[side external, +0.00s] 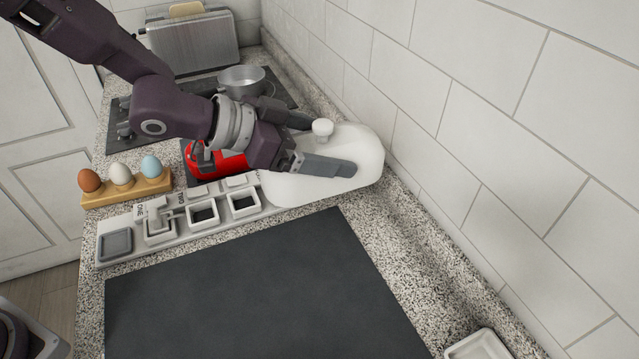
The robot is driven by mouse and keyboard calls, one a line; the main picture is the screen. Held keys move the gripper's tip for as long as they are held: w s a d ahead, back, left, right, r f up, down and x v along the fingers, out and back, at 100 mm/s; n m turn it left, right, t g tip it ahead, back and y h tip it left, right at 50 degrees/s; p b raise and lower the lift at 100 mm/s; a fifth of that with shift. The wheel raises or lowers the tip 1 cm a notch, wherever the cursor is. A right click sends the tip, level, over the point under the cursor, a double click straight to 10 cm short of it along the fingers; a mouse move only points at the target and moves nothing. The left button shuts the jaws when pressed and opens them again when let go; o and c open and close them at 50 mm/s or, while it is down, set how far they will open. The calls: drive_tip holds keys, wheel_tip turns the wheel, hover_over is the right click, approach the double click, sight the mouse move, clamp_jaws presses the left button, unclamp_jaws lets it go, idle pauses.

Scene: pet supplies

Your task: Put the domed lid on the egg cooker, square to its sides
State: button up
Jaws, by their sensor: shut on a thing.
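The white domed lid (362,147) has a round knob (322,128) on top and shows at the centre right, close to the tiled wall. My gripper (318,145) is shut on the lid, with one grey finger along its near side and a darker finger on its far side. Part of the lid is hidden by my gripper. A white rounded body (290,194) shows low under the near finger. I cannot tell where lid ends and egg cooker begins, or whether the lid sits square.
A pale strip (180,243) with square compartments adjoins the white body at left. A red object (232,165) stands behind my gripper. An egg rack (127,191) holds three eggs. A metal pot (242,82) and toaster (195,42) stand behind. The dark mat (250,290) is clear.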

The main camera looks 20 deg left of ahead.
drive_tip(key=w+a, duration=0.7)
drive_tip(key=a, duration=0.3)
drive_tip(key=w+a, duration=0.8)
drive_tip(key=a, duration=0.2)
drive_tip(key=shift+s+f, duration=0.15)
drive_tip(key=shift+f, duration=1.4)
drive_tip(key=shift+s+f, duration=0.1)
drive_tip(key=shift+f, duration=1.45)
drive_tip(key=shift+a+f, duration=0.1)
drive_tip(key=shift+f, duration=0.4)
drive_tip(key=o, duration=1.2)
drive_tip(key=shift+s, duration=0.1)
